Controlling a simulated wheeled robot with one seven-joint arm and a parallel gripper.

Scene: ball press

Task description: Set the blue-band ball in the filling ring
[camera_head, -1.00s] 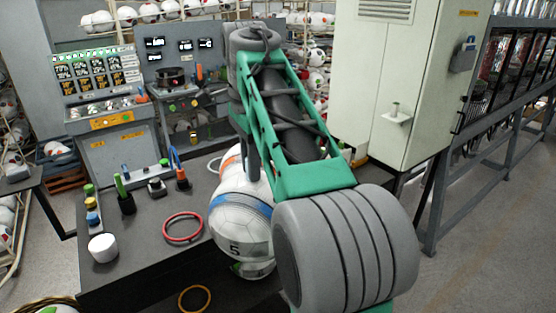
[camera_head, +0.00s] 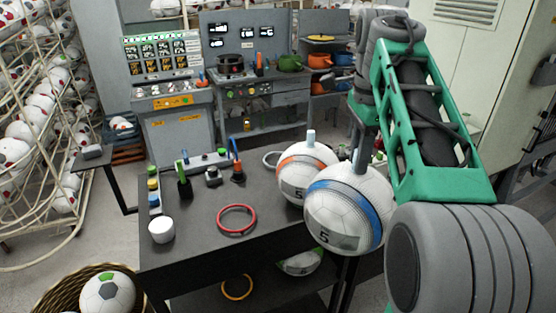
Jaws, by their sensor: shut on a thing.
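The blue-band ball (camera_head: 335,228) is a white ball with a blue stripe and a "5". It hangs under my gripper (camera_head: 361,148), which is shut on it at the top; the fingertips are small and partly hidden. The ball overlaps the right edge of the dark table (camera_head: 195,243) in the picture; its height above the table is unclear. A red ring (camera_head: 237,232) lies flat and empty on the table, left of the ball. I cannot tell for sure whether it is the filling ring.
An orange-band ball (camera_head: 289,178) with a pale stem stands just behind the held ball. A white cup (camera_head: 161,231) and several small tools stand at the table's left. Below are an orange ring (camera_head: 237,297) and a green-band ball (camera_head: 300,263). A basket (camera_head: 62,296) holds a ball.

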